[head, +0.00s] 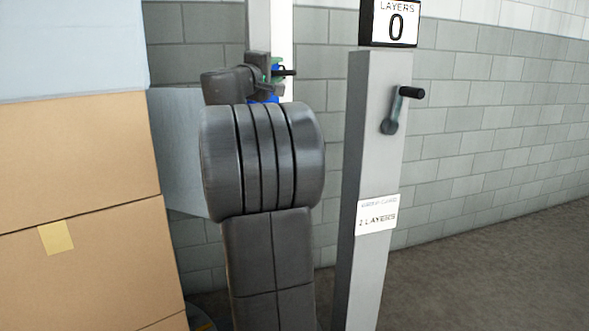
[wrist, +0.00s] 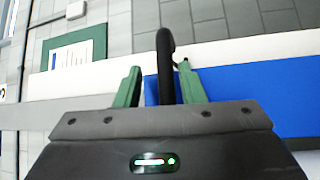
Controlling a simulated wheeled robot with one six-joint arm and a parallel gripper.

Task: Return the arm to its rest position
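My arm is raised in the middle of the head view, and its wrist hides much of my gripper (head: 277,69). In the wrist view my gripper (wrist: 161,87) has its two green fingers apart. A black handle (wrist: 165,62) stands between them, with a visible gap to the left finger and a narrower one to the right. It looks like the short black bar (head: 287,73) by the gripper in the head view, in front of a pale post (head: 271,28). Whether the handle touches a finger cannot be told for sure.
A grey post (head: 368,255) with a crank (head: 393,112) and a "LAYERS 0" sign (head: 396,24) stands close on the right. Stacked cardboard boxes (head: 80,225) fill the left. A blue panel (wrist: 255,92) lies behind the fingers. Floor (head: 480,275) is clear at right.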

